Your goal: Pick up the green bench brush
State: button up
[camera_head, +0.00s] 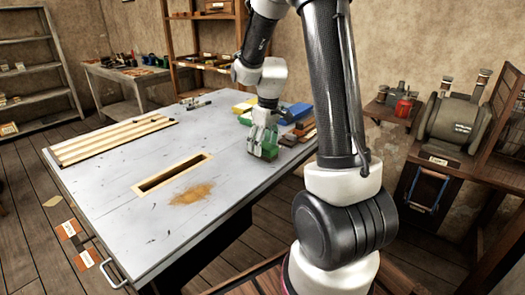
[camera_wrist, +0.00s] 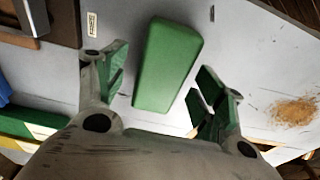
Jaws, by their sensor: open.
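The green bench brush (camera_wrist: 168,62) shows in the wrist view as a smooth, green block with rounded edges, lying on the grey table top. No bristles can be seen from above. My gripper (camera_wrist: 164,72) is open, with one finger on each side of the brush and visible gaps between. The fingers have green pads. In the head view my gripper (camera_head: 264,139) is low over the table's right part, and I cannot clearly tell the brush from the green pads there.
Brown and dark red blocks (camera_head: 301,130), a blue thing (camera_head: 296,112) and a yellow thing (camera_head: 245,106) lie close behind and right of my gripper. The table (camera_head: 125,215) has a wood-rimmed slot (camera_head: 171,175), a sawdust patch (camera_head: 192,194) and wooden strips (camera_head: 112,139). Its front is clear.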

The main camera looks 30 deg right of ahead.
aim_at(263, 144)
jog(key=shift+f, duration=0.85)
jog(key=c, duration=1.2)
notch_tip(263, 144, up, 10)
jog(key=shift+r, duration=0.1)
jog(key=shift+o, duration=1.4)
jog(key=shift+a, duration=0.1)
jog(key=shift+c, duration=0.4)
